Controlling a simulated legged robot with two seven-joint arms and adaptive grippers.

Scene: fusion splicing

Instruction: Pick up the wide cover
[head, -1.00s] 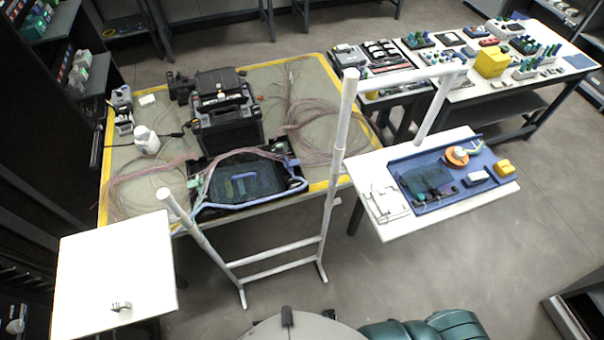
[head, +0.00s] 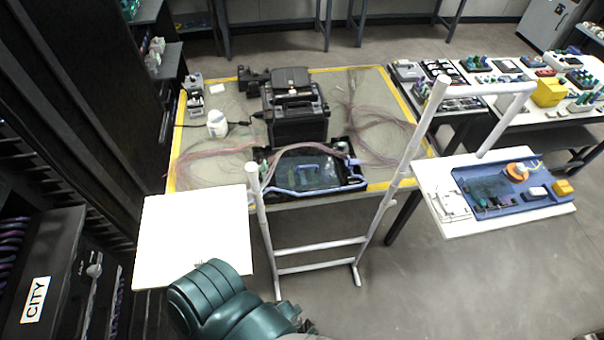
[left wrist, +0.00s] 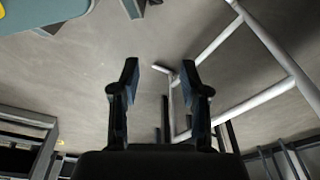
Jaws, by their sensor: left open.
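I cannot pick out the wide cover for certain. A tiny metallic item (head: 199,262) lies on the white stand top (head: 195,225) at the left in the head view, partly hidden by a dark green arm link of mine. My left gripper (left wrist: 160,75) shows in the left wrist view, open and empty, its two dark fingers apart over grey floor. Neither gripper's fingers show in the head view. My right gripper is in no view.
A white tube frame (head: 320,245) stands right of the white top; it also shows in the left wrist view (left wrist: 270,92). Behind is a yellow-edged table (head: 232,95) with a black machine (head: 295,110). A black cabinet (head: 50,265) borders the left. A blue tray (head: 560,203) lies at right.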

